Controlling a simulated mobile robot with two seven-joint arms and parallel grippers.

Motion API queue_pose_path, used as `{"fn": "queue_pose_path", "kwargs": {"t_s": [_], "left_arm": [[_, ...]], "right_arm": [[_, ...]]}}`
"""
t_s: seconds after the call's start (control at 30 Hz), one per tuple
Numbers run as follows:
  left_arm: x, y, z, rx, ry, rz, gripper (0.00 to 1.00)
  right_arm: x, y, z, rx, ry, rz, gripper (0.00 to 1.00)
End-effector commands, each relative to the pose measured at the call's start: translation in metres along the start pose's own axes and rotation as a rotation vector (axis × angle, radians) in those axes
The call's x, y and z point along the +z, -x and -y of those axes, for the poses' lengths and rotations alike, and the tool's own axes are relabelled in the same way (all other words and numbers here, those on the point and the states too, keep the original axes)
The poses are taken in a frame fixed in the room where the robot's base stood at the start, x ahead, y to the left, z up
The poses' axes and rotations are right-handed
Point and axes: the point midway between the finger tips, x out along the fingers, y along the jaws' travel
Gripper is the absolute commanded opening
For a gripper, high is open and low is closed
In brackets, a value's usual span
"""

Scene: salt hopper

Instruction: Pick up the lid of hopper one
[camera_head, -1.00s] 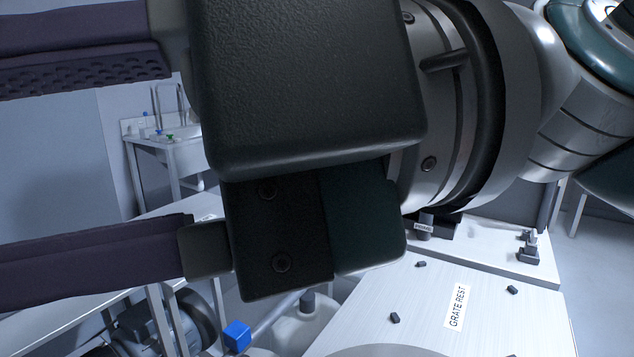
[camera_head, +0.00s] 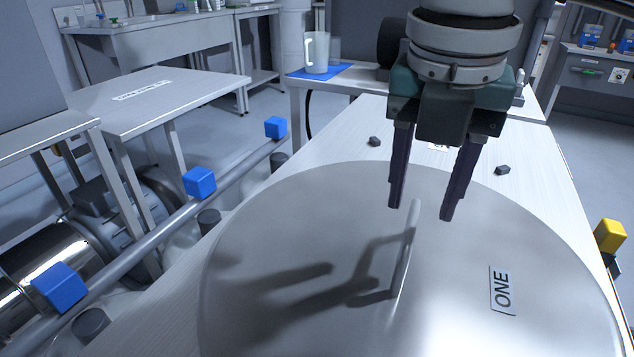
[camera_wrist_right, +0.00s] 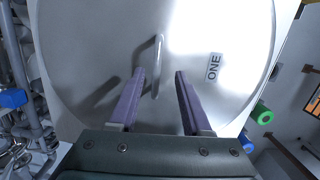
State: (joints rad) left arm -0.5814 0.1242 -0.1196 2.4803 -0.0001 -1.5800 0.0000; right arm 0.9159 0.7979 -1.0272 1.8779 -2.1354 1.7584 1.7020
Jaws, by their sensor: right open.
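The round metal lid (camera_head: 470,290) marked ONE lies on a pale table-like top in the head view. Its bar handle (camera_head: 405,255) stands up near the lid's middle. My right gripper (camera_head: 422,214) points down above the lid, open and empty, at the far end of the handle. In the right wrist view the lid (camera_wrist_right: 95,45) fills most of the picture, and the handle (camera_wrist_right: 159,65) shows between and beyond the open fingers (camera_wrist_right: 158,75). The gripper casts a shadow on the lid. My left gripper is not in view.
Small dark pegs (camera_head: 503,170) stand on the top beyond the lid. A pipe with blue blocks (camera_head: 199,181) runs along the left side. A yellow block (camera_head: 609,236) is at the right edge. A clear jug (camera_head: 317,52) stands on a blue mat behind.

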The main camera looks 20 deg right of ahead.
Motion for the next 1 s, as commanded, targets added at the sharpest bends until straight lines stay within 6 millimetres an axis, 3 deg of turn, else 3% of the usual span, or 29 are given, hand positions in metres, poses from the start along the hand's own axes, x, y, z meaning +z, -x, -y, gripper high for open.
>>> {"fn": "queue_pose_path", "kwargs": {"t_s": [0.3, 0.6, 1.0], "left_arm": [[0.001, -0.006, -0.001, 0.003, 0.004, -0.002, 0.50], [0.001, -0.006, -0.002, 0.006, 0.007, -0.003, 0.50], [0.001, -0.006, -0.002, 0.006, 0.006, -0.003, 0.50]], "right_arm": [[-0.006, -0.046, -0.004, -0.002, 0.002, -0.004, 0.48], [-0.005, -0.050, -0.004, 0.001, 0.003, -0.003, 0.47], [-0.005, -0.050, -0.004, 0.002, 0.003, -0.003, 0.02]]}}
